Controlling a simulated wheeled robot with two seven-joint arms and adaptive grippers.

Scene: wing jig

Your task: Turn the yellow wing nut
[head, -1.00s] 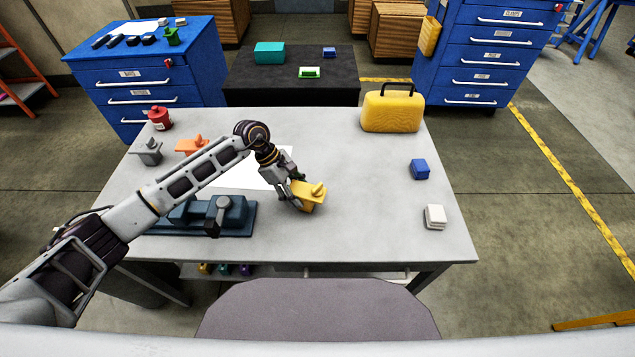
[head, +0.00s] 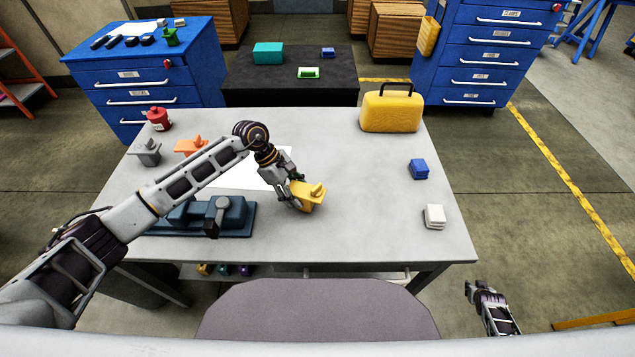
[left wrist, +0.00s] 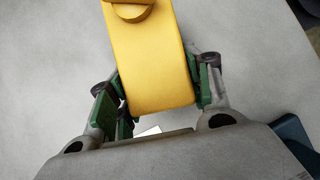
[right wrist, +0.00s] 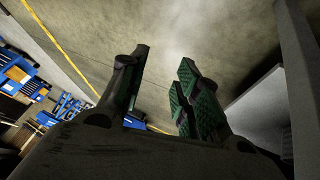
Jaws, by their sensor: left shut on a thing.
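The yellow wing nut jig (head: 308,200) is a yellow block with a wing-shaped nut (head: 317,189) on top. It is at the middle of the table. My left gripper (head: 295,198) is shut on the block from its left side, and the left wrist view shows the yellow block (left wrist: 160,70) between the green finger pads. Only part of the nut shows at the top edge of that view. My right gripper (head: 475,290) is off the table's front right corner, low in the head view. In the right wrist view its fingers (right wrist: 160,90) are apart with nothing between them.
A blue vise (head: 215,212) stands left of the jig. Grey (head: 146,152) and orange (head: 191,146) wing pieces and a red can (head: 159,119) are at the back left. A yellow case (head: 391,110), blue block (head: 419,169) and white block (head: 434,216) are at right. The front right tabletop is clear.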

